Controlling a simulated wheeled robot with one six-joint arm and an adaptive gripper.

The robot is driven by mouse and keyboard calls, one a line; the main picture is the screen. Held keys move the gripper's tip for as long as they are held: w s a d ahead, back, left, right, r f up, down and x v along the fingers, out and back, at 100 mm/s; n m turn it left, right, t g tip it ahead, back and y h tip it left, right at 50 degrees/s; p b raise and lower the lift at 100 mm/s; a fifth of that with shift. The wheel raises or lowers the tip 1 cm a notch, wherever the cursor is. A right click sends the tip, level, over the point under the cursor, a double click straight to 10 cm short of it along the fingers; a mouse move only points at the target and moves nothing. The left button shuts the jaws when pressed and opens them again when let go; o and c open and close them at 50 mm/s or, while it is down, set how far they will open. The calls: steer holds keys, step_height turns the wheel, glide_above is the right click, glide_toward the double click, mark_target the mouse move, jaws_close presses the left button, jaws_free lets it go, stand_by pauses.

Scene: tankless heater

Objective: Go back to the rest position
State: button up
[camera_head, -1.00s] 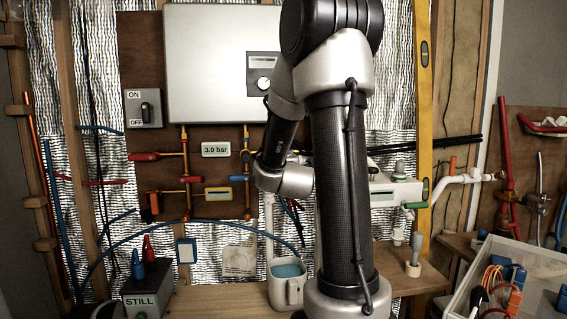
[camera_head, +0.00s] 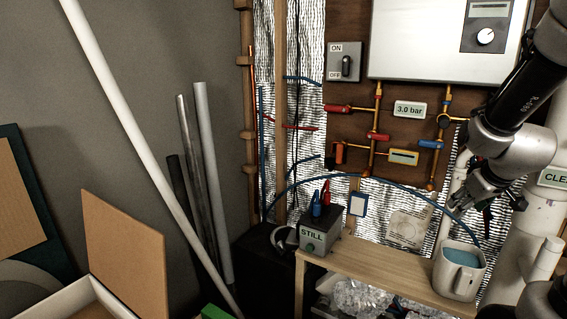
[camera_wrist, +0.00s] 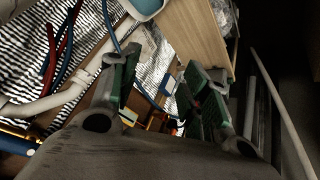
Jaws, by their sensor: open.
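My gripper (camera_head: 478,205) is in the right part of the head view, at the end of my arm. The wooden bench (camera_wrist: 197,35) and the rim of the jug (camera_wrist: 146,8) show beyond the fingers. The grey heater box (camera_head: 430,40) is on the wall above my gripper's height.
A grey box marked STILL (camera_head: 318,236) stands on the left end of the bench (camera_head: 385,272). An ON/OFF switch (camera_head: 344,62) and red and blue valves are on the wall. A long white pole (camera_head: 150,165) leans at left. An open cardboard box (camera_head: 120,245) is at lower left.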

steer(key=s+a+r+g, duration=0.1)
steer(key=s+a+r, duration=0.1)
steer(key=s, duration=0.4)
steer(key=s+a+r+m+g+y, duration=0.1)
steer(key=s+a+r, duration=0.2)
steer(key=s+a, duration=0.2)
steer(key=s+a+r+m, duration=0.1)
steer(key=s+a+r, duration=0.2)
steer(key=s, duration=0.6)
steer(key=shift+a+r+g+y, duration=0.25)
steer(key=shift+a+g+y, duration=0.05)
steer(key=shift+a+g, duration=0.1)
